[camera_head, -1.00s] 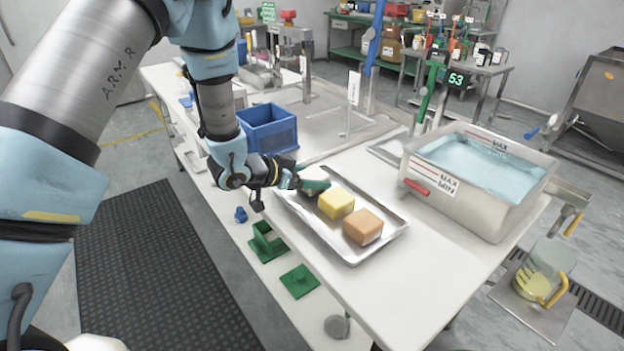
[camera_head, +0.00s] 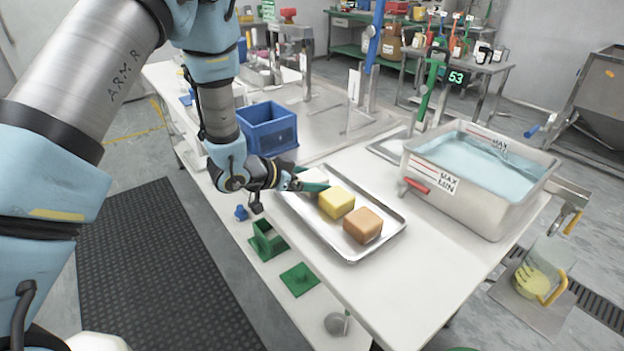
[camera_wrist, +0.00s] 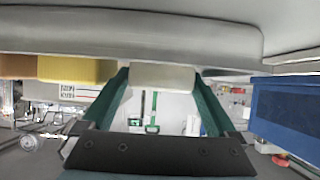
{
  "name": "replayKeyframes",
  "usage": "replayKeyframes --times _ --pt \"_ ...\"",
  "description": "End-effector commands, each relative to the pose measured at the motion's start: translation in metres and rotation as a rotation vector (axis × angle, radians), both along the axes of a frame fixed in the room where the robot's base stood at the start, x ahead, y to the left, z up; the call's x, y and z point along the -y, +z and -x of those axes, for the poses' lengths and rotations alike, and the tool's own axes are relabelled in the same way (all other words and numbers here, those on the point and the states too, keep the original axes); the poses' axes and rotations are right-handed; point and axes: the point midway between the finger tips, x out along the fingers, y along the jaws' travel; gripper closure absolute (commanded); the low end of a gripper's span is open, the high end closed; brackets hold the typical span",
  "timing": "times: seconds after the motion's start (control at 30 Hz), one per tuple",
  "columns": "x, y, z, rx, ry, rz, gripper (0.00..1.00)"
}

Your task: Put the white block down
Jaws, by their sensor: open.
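The white block (camera_head: 314,174) is at the far left end of the metal tray (camera_head: 352,258), in a row with the yellow and orange blocks. My gripper (camera_head: 310,181) is at this block, its green fingers open. In the wrist view the white block (camera_wrist: 162,77) lies between the two fingers (camera_wrist: 160,90), close to both, and against the tray's grey surface. I cannot tell whether a finger still touches it. The yellow block (camera_head: 336,202) is beside it, with the orange block (camera_head: 362,225) at the near end.
A blue bin (camera_head: 268,130) stands behind my gripper, and in the wrist view it is close on the right (camera_wrist: 285,110). A metal water basin (camera_head: 470,205) stands to the right. The white table (camera_head: 420,270) is clear in front of the tray.

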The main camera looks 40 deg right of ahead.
Motion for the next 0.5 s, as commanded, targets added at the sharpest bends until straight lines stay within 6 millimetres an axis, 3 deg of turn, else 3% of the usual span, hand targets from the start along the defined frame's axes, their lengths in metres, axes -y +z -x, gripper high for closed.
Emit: replayKeyframes --times 0.5 --pt "-0.086 0.046 -0.007 0.001 0.004 0.002 0.07"
